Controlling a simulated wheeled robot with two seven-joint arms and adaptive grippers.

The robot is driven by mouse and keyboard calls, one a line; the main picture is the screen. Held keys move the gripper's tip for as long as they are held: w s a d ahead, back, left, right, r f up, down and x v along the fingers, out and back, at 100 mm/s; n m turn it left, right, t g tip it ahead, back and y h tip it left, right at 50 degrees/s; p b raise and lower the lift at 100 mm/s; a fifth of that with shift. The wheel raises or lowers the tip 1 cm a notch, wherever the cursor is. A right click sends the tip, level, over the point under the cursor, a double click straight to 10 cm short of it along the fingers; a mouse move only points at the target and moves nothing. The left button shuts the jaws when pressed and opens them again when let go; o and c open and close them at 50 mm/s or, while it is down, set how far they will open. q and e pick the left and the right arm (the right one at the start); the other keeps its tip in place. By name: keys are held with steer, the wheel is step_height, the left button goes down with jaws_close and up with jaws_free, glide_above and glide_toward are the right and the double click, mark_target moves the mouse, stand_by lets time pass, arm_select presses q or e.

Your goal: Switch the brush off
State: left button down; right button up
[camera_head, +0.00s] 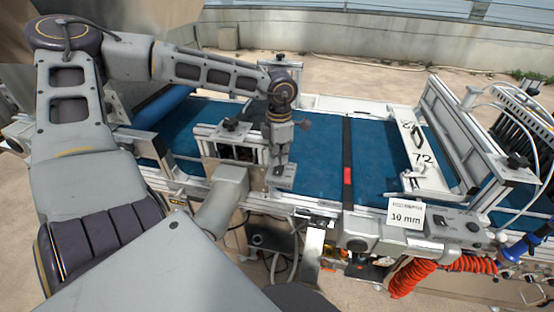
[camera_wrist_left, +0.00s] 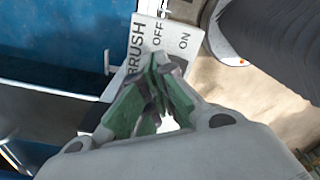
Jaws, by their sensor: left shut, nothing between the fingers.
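The brush switch panel (camera_wrist_left: 165,32), a pale plate lettered BRUSH, OFF and ON, shows at the top of the left wrist view. My left gripper (camera_wrist_left: 155,82) is shut and empty, its green-padded fingertips at the panel's lower edge in that view. The fingers cover part of the panel, and the switch lever itself cannot be made out clearly. I cannot tell whether the fingertips touch it. In the head view my left gripper (camera_head: 283,165) points down at the near side of the conveyor, over a small pale box (camera_head: 284,182). My right gripper is not in view.
The blue conveyor belt (camera_head: 320,150) runs behind the gripper. A metal frame with a brush housing (camera_head: 235,145) stands close on its left. To the right are a "10 mm" card (camera_head: 406,216), a control box (camera_head: 450,228) and orange coiled hoses (camera_head: 412,275).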

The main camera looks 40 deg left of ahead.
mark_target(279, 167)
arm_select(q)
steer(key=shift+r+p, duration=0.9)
steer(key=shift+r, duration=1.65)
steer(key=shift+f, duration=0.1)
